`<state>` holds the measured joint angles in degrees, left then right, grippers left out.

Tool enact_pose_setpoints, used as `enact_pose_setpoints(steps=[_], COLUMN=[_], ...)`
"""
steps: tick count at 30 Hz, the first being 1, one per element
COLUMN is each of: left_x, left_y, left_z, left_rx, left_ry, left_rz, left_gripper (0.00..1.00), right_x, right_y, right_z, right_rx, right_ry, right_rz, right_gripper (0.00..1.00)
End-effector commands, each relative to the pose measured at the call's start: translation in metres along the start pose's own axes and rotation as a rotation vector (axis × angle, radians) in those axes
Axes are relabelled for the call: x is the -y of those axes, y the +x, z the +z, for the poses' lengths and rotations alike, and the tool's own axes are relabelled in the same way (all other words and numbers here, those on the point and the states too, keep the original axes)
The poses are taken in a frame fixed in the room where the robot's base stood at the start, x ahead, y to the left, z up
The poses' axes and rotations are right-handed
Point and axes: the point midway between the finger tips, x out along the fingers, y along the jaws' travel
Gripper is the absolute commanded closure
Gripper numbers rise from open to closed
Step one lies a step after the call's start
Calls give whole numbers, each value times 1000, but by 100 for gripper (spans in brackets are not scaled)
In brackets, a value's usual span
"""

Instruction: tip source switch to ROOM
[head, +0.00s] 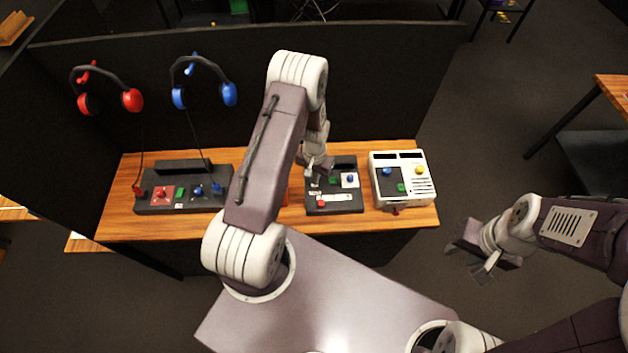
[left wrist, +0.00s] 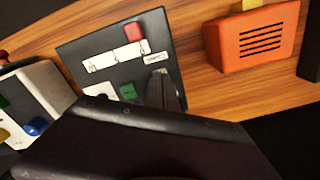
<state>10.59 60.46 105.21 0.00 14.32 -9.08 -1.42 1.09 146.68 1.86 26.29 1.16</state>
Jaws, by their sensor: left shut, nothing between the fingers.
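The black panel (head: 345,204) under my left gripper stands on the wooden counter. It carries a red button (head: 321,203), a blue knob (head: 350,179) and white label strips. In the left wrist view, the panel (left wrist: 82,49) shows the red button (left wrist: 133,31), a green button (left wrist: 128,91) and a small label (left wrist: 155,57) beside my fingers. My left gripper (head: 309,174) is shut and empty, its tips low over the panel; contact is unclear. The source switch and the word ROOM cannot be made out; the fingers may hide the switch. My right gripper (head: 470,262) is open and empty, off the counter.
A white console (head: 404,196) stands right of the panel. An orange slotted box (left wrist: 252,42) is beside it, mostly behind my left arm in the head view. A wide black panel (head: 185,207) is at left. Red (head: 131,99) and blue (head: 229,94) headphones hang behind.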

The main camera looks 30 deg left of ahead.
Motion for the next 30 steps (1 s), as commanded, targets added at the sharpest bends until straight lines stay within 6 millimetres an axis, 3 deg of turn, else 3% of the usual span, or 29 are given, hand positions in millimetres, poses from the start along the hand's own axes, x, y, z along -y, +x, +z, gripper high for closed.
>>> enact_pose_setpoints(steps=[30], left_x=[0], left_y=[16], left_z=[0], left_rx=[0], left_ry=[0], left_rz=[0], left_gripper=[100], right_x=[0], right_y=[13], right_z=[1], right_rx=[0], right_ry=[0], right_rz=[0], right_gripper=[64])
